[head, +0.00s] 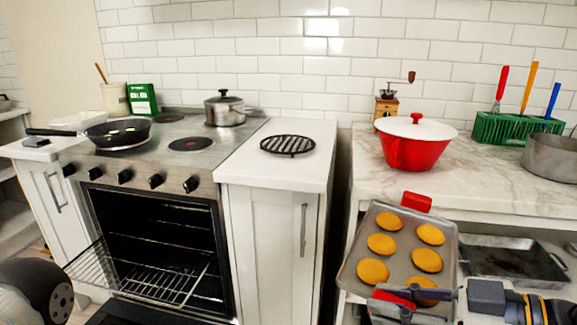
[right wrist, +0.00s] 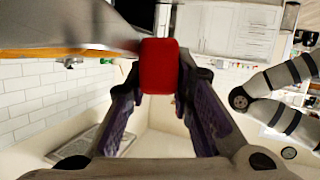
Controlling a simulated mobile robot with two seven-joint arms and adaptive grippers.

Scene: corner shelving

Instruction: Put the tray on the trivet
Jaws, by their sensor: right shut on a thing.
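The grey metal tray (head: 352,272) has red handles and holds several golden cookies. It is in the right half of the head view, in front of the marble counter's edge, and looks tilted. My right gripper (head: 408,299) is shut on the tray's near red handle, which also shows between the fingers in the right wrist view (right wrist: 159,66). The trivet (head: 288,145), a round black rack, lies on the white counter right of the stove, up and left of the tray, with nothing on it. My left gripper is out of view.
The stove holds a black pan (head: 117,133) and a steel pot (head: 224,109); its oven (head: 155,245) is open with a rack out. A red pot (head: 410,150) and grinder stand on the marble counter (head: 480,181). Another pan (head: 512,262) sits below. A gap separates the counters.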

